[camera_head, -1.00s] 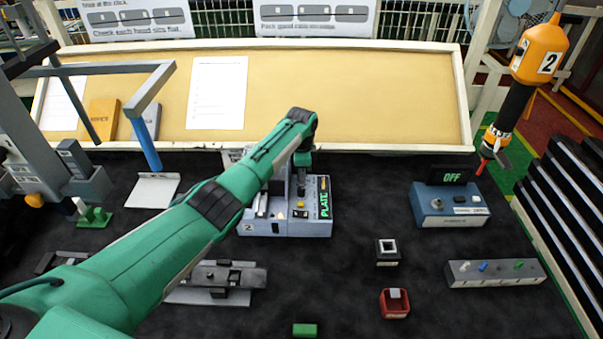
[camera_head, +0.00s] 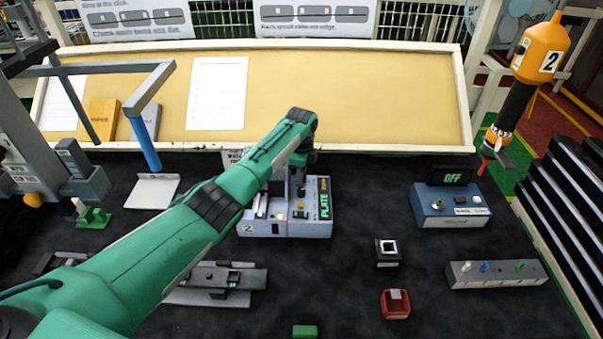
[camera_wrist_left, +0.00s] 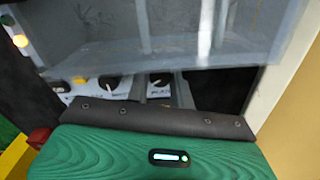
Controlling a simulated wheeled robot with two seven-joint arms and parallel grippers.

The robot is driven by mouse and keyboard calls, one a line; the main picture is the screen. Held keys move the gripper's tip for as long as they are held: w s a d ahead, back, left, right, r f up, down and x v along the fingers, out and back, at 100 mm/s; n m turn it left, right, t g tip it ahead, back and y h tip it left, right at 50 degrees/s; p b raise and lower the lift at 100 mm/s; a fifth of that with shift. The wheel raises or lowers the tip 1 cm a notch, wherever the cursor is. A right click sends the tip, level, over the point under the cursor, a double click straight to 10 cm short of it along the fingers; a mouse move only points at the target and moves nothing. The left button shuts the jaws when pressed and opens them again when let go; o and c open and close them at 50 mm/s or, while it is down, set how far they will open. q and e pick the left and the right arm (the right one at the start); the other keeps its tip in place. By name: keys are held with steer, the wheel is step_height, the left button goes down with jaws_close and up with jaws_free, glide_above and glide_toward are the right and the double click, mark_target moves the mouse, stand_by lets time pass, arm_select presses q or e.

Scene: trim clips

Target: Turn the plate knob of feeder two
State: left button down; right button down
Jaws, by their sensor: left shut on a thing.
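Feeder two (camera_head: 285,229) is a grey unit marked "2", with a green-lit "PLATE" display, at the middle of the black table. My left arm reaches over it from the left, and my left gripper (camera_head: 301,187) points down onto its top. The gripper is shut on what appears to be the plate knob; the grip itself is mostly hidden by the wrist. The left wrist view shows the feeder's white panel (camera_wrist_left: 112,90) with dark controls, close in front of the green gripper body. My right gripper is not in view.
A blue box (camera_head: 450,216) with a display reading "OFF" stands to the right. A black block (camera_head: 387,259), a red block (camera_head: 395,309) and a grey strip with coloured pegs (camera_head: 495,280) lie in front. An orange tool (camera_head: 540,55) hangs at right.

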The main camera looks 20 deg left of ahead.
arm_select(q)
steer(key=shift+r, duration=0.1)
steer(key=c, duration=1.5)
jaws_free()
step_height(320, 180, up, 14)
steer(key=b, duration=0.3)
steer(key=shift+b, duration=0.4)
